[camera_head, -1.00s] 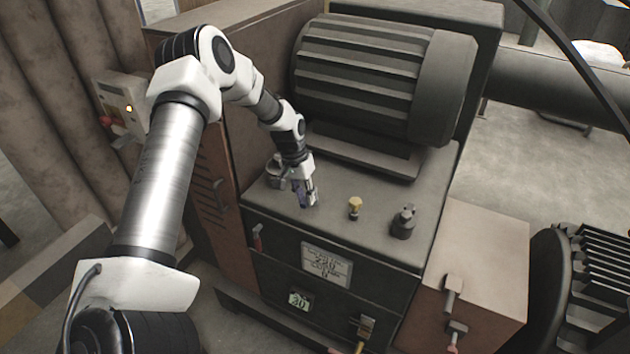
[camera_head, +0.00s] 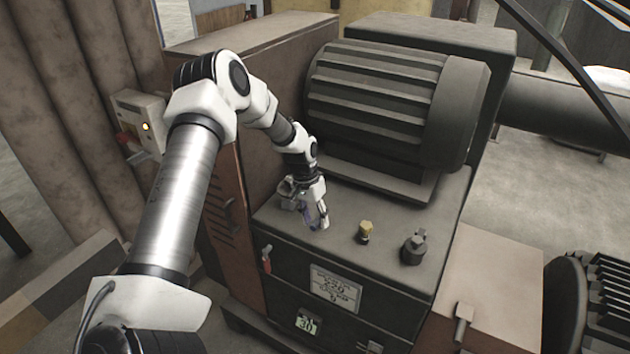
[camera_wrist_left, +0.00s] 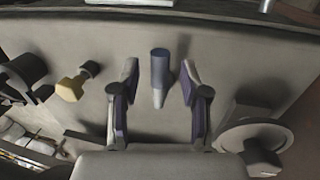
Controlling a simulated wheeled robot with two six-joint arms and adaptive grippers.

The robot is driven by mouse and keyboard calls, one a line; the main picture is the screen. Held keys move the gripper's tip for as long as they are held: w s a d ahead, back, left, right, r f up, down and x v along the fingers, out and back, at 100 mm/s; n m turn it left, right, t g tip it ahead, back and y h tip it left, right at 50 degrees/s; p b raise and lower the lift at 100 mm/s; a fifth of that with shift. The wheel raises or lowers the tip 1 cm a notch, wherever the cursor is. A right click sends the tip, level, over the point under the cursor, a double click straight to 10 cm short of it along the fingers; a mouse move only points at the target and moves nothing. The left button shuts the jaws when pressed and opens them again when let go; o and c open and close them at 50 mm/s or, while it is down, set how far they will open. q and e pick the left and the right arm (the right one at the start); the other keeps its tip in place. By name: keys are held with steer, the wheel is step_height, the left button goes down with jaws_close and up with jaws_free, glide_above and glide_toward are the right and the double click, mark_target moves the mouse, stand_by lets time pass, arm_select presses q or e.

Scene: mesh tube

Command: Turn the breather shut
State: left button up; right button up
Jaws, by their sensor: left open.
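My left gripper (camera_head: 317,212) is open and points down just over the top of the dark machine housing (camera_head: 335,243). In the left wrist view, a slim grey upright post (camera_wrist_left: 159,72) shows between the spread fingers (camera_wrist_left: 160,92), with a gap on both sides. The head view hides this post behind the gripper. A brass fitting (camera_head: 365,231) and a dark capped fitting (camera_head: 413,248) stand to the right; the wrist view shows both at its left. A round, knobbed cap (camera_wrist_left: 255,140) is at the wrist view's right. I cannot tell which fitting is the breather.
A large ribbed motor (camera_head: 385,100) stands behind the fittings. A brown cabinet (camera_head: 215,190) is close on the left, near my arm. A red-handled lever (camera_head: 266,260) and a label plate (camera_head: 335,288) are on the housing front.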

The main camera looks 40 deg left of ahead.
arm_select(q)
step_height(320, 180, up, 11)
steer(key=a, duration=0.2)
steer(key=shift+s+r, duration=0.2)
steer(key=shift+s, duration=0.1)
steer(key=shift+a+f, duration=0.1)
steer(key=s+d+f+m+g+b, duration=0.1)
steer(key=s+d+f+g, duration=0.1)
steer(key=s+d+f, duration=0.4)
steer(key=s+d+f+m+g+y+b, duration=0.15)
steer(key=d+f, duration=0.25)
steer(key=f, duration=0.4)
steer(key=s+d+f+g+b, duration=0.1)
steer(key=s+d+f+g, duration=0.1)
steer(key=s+d+f, duration=0.3)
steer(key=s+d+f+b, duration=0.1)
steer(key=s+d+f, duration=0.45)
steer(key=s, duration=0.45)
steer(key=s+d+f, duration=0.5)
steer(key=s+d, duration=0.1)
steer(key=s, duration=0.4)
steer(key=w+t, duration=0.4)
steer(key=t, duration=0.1)
steer(key=shift+w+a+r+y, duration=0.25)
steer(key=shift+w+a+y, duration=0.05)
steer(key=shift+w+y, duration=0.05)
